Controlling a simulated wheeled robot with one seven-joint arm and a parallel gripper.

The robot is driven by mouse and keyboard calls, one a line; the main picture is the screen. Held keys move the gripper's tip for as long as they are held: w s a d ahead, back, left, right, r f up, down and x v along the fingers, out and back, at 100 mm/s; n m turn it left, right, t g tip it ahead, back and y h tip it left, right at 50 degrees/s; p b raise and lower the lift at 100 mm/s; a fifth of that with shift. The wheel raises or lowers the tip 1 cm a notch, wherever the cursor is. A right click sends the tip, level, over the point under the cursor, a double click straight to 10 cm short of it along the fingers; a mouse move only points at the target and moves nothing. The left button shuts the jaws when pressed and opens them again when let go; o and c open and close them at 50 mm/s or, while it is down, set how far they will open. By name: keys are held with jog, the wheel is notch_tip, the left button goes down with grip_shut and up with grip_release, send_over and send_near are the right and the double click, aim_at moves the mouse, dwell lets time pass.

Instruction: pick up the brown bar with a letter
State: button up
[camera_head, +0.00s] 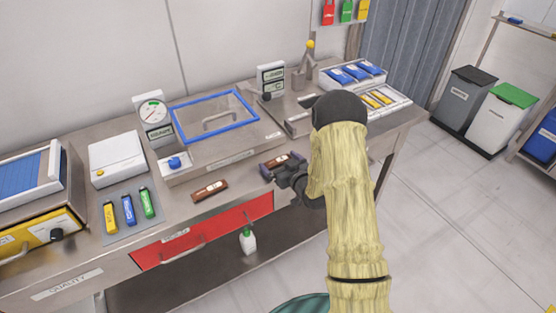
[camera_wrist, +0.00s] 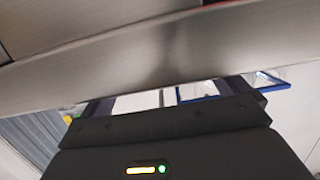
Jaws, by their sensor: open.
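A brown bar (camera_head: 210,190) with a pale mark lies on the steel bench near its front edge, left of my gripper. A second brown bar (camera_head: 278,161) lies further right, just behind my gripper. The marks are too small to read as letters. My gripper (camera_head: 272,171) is open near the bench's front edge, close to the second bar, with nothing seen between its fingers. Whether it touches that bar I cannot tell. In the wrist view the dark gripper body fills the bottom, and neither bar shows.
A blue-framed lidded box (camera_head: 216,116) stands behind the bars. Yellow, blue and green sticks lie on a grey mat (camera_head: 127,187) at left. A red drawer front (camera_head: 203,230) is below. The bench's steel edge (camera_wrist: 130,45) crosses the wrist view. Bare bench surrounds the left bar.

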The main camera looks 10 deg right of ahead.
aim_at(280, 162)
dwell(0.5)
jog(key=c, duration=0.7)
jog(key=shift+o, duration=0.2)
jog(key=shift+r, duration=0.15)
notch_tip(280, 162, up, 10)
jog(key=shift+b, duration=0.45)
jog(key=shift+w+f, duration=0.1)
jog(key=shift+f, duration=0.1)
